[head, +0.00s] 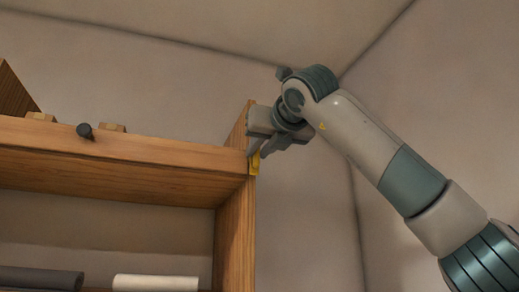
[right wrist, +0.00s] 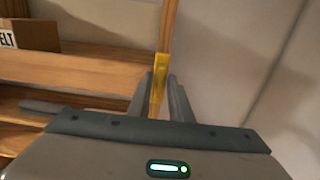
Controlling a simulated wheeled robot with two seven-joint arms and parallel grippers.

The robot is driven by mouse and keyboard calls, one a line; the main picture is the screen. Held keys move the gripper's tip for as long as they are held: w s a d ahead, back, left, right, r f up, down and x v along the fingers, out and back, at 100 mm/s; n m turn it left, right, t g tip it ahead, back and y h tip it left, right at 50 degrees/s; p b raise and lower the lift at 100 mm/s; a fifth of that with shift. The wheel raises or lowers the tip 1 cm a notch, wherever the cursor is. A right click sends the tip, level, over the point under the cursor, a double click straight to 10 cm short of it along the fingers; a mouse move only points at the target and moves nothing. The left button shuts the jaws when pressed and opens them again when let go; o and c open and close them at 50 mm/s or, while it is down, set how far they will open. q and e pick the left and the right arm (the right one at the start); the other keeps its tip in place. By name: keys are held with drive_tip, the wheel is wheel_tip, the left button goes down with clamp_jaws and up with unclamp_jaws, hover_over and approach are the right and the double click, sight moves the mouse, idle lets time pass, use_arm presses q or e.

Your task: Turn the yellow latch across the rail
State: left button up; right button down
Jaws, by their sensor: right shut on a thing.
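The yellow latch (head: 255,163) sits at the right end of the wooden rail (head: 120,146), against the upright side post. In the right wrist view the latch (right wrist: 159,77) stands lengthwise along the post's edge, between my two fingers. My right gripper (head: 262,150) reaches in from the right and is shut on the latch; its fingers hide part of it. The gripper also shows from behind in the right wrist view (right wrist: 159,95). My left gripper is not in either view.
A dark round knob (head: 85,130) sticks out of the rail's front. A dark roll (head: 40,278) and a white roll (head: 155,283) lie below. A lettered box (right wrist: 30,35) stands on the shelf. Right of the post is free space before the wall.

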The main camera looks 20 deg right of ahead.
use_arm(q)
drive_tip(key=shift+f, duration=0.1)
use_arm(e)
drive_tip(key=m+b, duration=0.3)
drive_tip(key=shift+f, duration=0.2)
drive_tip(key=m+b, duration=0.3)
drive_tip(key=shift+d+m, duration=0.15)
drive_tip(key=shift+m, duration=0.15)
use_arm(q)
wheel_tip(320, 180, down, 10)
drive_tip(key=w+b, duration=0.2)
drive_tip(key=b, duration=0.2)
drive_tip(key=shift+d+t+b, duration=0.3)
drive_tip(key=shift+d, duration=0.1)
use_arm(e)
drive_tip(key=m, duration=1.1)
drive_tip(key=shift+d+f+m, duration=0.15)
drive_tip(key=shift+d+m, duration=0.05)
drive_tip(key=shift+m, duration=0.1)
